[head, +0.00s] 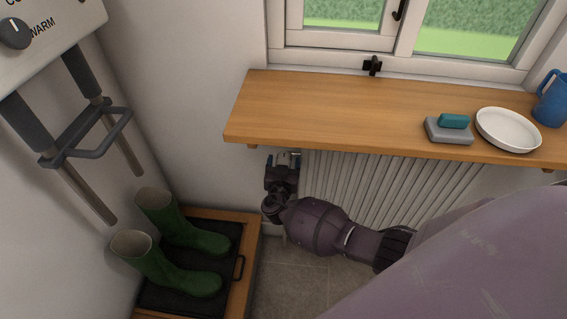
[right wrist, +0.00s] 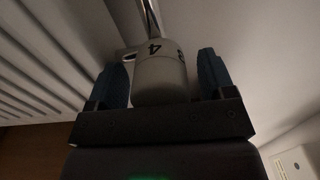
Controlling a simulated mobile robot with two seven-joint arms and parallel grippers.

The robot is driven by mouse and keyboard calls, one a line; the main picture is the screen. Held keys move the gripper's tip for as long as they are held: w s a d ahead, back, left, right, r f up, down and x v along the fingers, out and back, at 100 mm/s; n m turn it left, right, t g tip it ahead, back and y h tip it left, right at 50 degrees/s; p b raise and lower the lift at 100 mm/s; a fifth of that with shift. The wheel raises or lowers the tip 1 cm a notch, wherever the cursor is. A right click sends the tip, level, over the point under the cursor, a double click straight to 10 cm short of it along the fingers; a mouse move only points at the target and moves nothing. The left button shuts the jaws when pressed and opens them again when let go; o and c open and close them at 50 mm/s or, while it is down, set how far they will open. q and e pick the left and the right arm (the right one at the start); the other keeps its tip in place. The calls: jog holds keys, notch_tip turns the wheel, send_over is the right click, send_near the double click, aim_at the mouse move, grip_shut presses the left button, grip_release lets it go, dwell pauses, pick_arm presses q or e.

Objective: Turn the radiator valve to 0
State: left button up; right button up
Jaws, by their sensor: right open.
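The radiator valve's pale round head (right wrist: 160,76) shows in the right wrist view, with a dark "4" and part of another digit on it. It sits between the two blue finger pads of my right gripper (right wrist: 163,80). The jaws are open, with a finger on each side of the valve; whether either pad touches it I cannot tell. In the head view my right gripper (head: 284,172) is under the shelf at the radiator's left end and hides most of the valve. The ribbed white radiator (head: 385,190) also shows in the right wrist view (right wrist: 45,60). My left gripper is not in view.
A wooden shelf (head: 330,105) hangs above the gripper and radiator. It carries a soap dish (head: 449,135) with teal soap, a white plate (head: 508,130) and a blue jug (head: 553,100). Green boots (head: 175,250) stand on a black tray at left, below a wall-mounted dryer (head: 55,25).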

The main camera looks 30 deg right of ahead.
jog(key=shift+c, duration=0.5)
jog(key=c, duration=0.8)
jog(key=shift+f, duration=0.1)
